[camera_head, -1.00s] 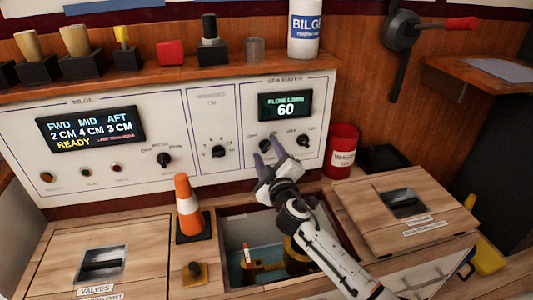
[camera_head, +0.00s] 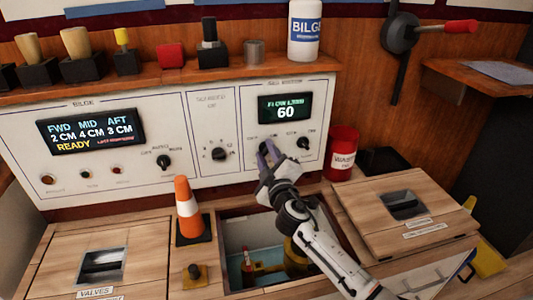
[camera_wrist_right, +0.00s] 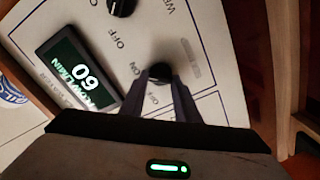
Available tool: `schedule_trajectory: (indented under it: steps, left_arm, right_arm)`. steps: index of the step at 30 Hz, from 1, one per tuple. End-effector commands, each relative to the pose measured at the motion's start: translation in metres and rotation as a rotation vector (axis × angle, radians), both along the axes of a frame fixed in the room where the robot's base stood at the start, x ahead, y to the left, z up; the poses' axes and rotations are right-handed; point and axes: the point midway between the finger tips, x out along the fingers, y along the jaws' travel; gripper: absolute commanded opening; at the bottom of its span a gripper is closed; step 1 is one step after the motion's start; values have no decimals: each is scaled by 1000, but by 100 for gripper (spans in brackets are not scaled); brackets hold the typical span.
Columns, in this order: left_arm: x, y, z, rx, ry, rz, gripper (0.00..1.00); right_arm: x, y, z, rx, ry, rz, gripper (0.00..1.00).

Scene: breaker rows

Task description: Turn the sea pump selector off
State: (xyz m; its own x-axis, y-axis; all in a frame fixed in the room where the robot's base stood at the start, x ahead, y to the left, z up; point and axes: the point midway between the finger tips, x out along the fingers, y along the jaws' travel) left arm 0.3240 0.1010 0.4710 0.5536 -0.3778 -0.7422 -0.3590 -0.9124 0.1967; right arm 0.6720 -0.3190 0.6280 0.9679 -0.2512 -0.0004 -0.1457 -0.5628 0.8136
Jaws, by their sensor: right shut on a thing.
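The sea water panel (camera_head: 322,120) has a display reading 60 and two black knobs below it. My right gripper (camera_head: 266,150) is at the left knob, its purple-grey fingers closed on it and largely covering it in the head view. In the right wrist view this black knob (camera_wrist_right: 160,73) sits between the two fingertips (camera_wrist_right: 164,80), with ON and OFF lettering close by. Its pointer direction is hidden. The other knob (camera_head: 303,143) stands free to the right; it also shows at the top of the wrist view (camera_wrist_right: 121,6). My left gripper is not in view.
An open hatch (camera_head: 232,215) lies below my right arm. An orange cone (camera_head: 188,205) stands to its left and a red can (camera_head: 342,155) to the right of the panel. The bilge panel (camera_head: 75,165) is further left. A shelf with several items runs above.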

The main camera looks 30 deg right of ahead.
Motion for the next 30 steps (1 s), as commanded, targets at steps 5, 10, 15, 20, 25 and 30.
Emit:
schedule_trajectory:
  steps: [5,10,15,20,25,30]
  left_arm:
    - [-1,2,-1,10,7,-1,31]
    - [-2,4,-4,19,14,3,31]
    - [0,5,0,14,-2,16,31]
    - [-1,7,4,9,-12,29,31]
    - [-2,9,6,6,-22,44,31]
    - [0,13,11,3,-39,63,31]
  right_arm:
    - [0,1,0,-120,31,1,7]
    - [0,2,-1,-270,71,2,7]
    - [0,2,-2,-428,111,2,7]
    - [0,2,-3,-576,150,3,7]
    - [0,2,-3,-733,190,3,7]
    - [0,2,-4,-886,231,2,7]
